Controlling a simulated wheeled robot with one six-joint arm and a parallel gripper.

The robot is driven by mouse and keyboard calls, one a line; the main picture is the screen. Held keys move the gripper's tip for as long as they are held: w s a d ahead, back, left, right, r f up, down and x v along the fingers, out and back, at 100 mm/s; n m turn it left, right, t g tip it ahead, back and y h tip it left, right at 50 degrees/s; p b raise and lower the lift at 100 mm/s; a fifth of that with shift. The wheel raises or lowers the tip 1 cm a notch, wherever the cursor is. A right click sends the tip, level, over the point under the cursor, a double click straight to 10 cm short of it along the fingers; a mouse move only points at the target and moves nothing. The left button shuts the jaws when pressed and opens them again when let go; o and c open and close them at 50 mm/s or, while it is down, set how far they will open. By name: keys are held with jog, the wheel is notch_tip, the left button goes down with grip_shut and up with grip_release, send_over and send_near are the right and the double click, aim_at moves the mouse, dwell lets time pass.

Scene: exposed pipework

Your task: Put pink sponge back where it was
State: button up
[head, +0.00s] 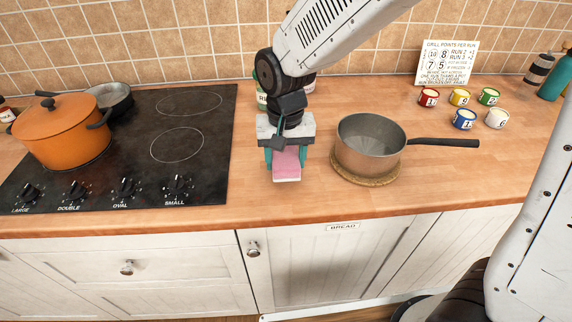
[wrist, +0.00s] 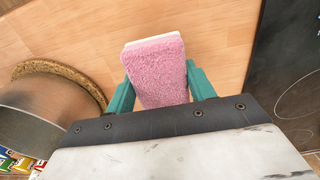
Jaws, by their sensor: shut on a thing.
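The pink sponge (head: 287,166) is a flat block with a paler underside, over the wooden counter between the stove and the saucepan. My gripper (head: 286,158) points down with its teal fingers on either side of the sponge, shut on it. In the wrist view the sponge (wrist: 158,70) sits between the two teal fingers of my gripper (wrist: 160,88), its far end sticking out past them. I cannot tell whether the sponge touches the counter.
A saucepan (head: 366,150) stands on a round cork mat (head: 362,179) just right of my gripper. The black stove (head: 140,165) with an orange pot (head: 62,130) is at left. Small numbered tins (head: 466,119) and a sign (head: 447,62) stand at back right.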

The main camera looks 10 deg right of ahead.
jog(key=shift+f, duration=1.2)
jog(key=shift+f, duration=0.15)
jog(key=o, duration=1)
